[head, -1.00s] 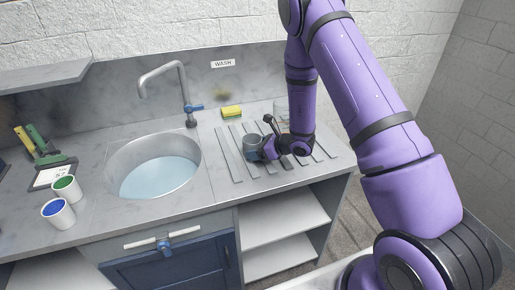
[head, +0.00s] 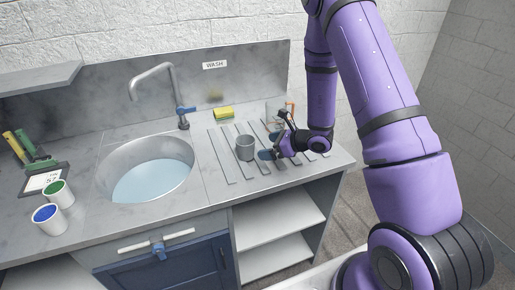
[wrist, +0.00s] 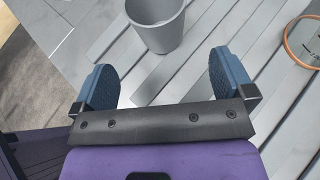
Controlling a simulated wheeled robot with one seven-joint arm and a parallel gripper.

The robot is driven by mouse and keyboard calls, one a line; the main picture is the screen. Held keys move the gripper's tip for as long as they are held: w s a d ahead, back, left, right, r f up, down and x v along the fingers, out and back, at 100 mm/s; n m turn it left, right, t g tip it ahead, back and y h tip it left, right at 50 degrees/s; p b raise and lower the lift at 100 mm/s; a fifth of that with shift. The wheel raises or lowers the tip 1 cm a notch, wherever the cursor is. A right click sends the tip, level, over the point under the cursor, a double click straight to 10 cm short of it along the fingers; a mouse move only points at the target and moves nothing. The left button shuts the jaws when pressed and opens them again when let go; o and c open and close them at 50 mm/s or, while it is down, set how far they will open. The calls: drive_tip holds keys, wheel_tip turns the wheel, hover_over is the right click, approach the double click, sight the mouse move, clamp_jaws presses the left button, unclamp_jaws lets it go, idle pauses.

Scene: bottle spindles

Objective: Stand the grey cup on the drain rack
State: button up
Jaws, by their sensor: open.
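The grey cup (head: 245,147) stands upright on the slats of the drain rack (head: 222,160), on its left part. In the wrist view the cup (wrist: 158,28) is just beyond my fingertips, its open mouth towards the camera. My gripper (head: 269,154) is to the right of the cup, apart from it, with nothing between its fingers. In the wrist view my gripper (wrist: 160,80) has its two blue fingers spread wide, and bare slats show between them.
A sink basin (head: 148,170) with a tap (head: 160,80) is left of the rack. A yellow-green sponge (head: 223,113) lies behind the rack. Two white cups with blue (head: 50,219) and green (head: 59,193) insides stand far left.

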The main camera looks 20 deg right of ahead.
drive_tip(key=shift+v, duration=1.85)
drive_tip(key=s+a+r+n+g, duration=0.25)
drive_tip(key=s+r+n, duration=0.2)
drive_tip(key=r, duration=0.25)
drive_tip(key=s+a+r+n+g+y, duration=0.1)
drive_tip(key=s+a+r+n+g, duration=0.15)
drive_tip(key=s+r+n, duration=0.35)
drive_tip(key=s+a+r+n+g, duration=0.2)
drive_tip(key=a+r+n, duration=0.2)
drive_tip(key=r, duration=0.5)
drive_tip(key=s+d+r+n+t+h, duration=0.1)
drive_tip(key=s+d+r+n+h, duration=0.2)
drive_tip(key=s+r+n+h, duration=0.2)
drive_tip(key=s+d+r+n+t+h, duration=0.2)
drive_tip(key=s+d+r+n+h, duration=0.2)
drive_tip(key=s, duration=0.8)
wheel_tip(320, 180, up, 3)
drive_tip(key=n+h, duration=0.1)
drive_tip(key=n, duration=0.2)
drive_tip(key=shift+s+f+t, duration=0.2)
drive_tip(key=shift+s+t, duration=0.05)
drive_tip(key=shift+t, duration=0.05)
